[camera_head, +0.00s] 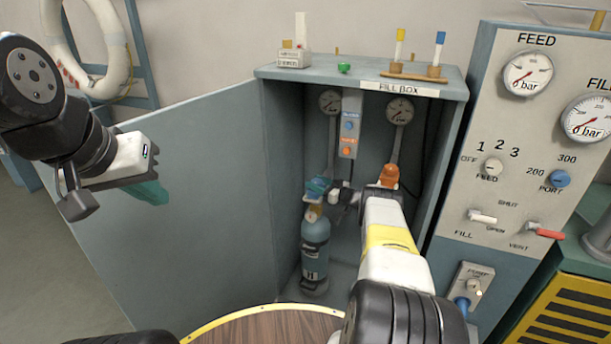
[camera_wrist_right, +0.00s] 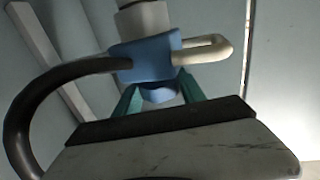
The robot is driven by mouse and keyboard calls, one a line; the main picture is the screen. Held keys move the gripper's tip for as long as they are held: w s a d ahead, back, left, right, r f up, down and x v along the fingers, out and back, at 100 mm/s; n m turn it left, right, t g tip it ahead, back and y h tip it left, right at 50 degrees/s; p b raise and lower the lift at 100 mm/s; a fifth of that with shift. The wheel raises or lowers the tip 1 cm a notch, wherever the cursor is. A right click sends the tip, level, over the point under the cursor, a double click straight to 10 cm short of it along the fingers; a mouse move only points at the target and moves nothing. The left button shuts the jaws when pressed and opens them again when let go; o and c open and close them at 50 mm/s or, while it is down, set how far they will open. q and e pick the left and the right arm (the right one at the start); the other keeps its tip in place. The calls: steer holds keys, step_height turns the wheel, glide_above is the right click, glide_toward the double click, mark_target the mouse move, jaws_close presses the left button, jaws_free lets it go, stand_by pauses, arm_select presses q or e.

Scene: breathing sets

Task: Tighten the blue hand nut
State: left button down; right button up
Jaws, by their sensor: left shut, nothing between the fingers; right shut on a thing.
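The blue hand nut (camera_wrist_right: 160,94) sits under a blue connector block (camera_wrist_right: 143,58) in the right wrist view, with teal fingers on both sides of it. My right gripper (camera_wrist_right: 160,100) is shut on the nut. In the head view my right arm reaches into the fill box, and the right gripper (camera_head: 328,190) is at the blue fitting above the cylinder (camera_head: 315,250); the arm partly hides the contact. The cylinder stands upright, marked H. My left gripper (camera_head: 150,192) is shut and empty, in front of the open door at the left.
The fill box (camera_head: 285,150) is open, its door (camera_head: 200,200) swung left. An orange fitting (camera_head: 389,175) hangs right of the cylinder. A dark hose (camera_wrist_right: 30,110) and white loop handle (camera_wrist_right: 215,48) join the connector block. A gauge panel (camera_head: 520,130) stands at right.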

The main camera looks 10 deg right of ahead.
mark_target(322, 184)
steer(key=shift+n+g+y, duration=0.3)
stand_by(0.6)
steer(key=o, duration=1.4)
steer(key=shift+c, duration=0.2)
steer(key=v, duration=0.7)
steer(key=shift+s+d, duration=0.25)
steer(key=shift+s, duration=0.05)
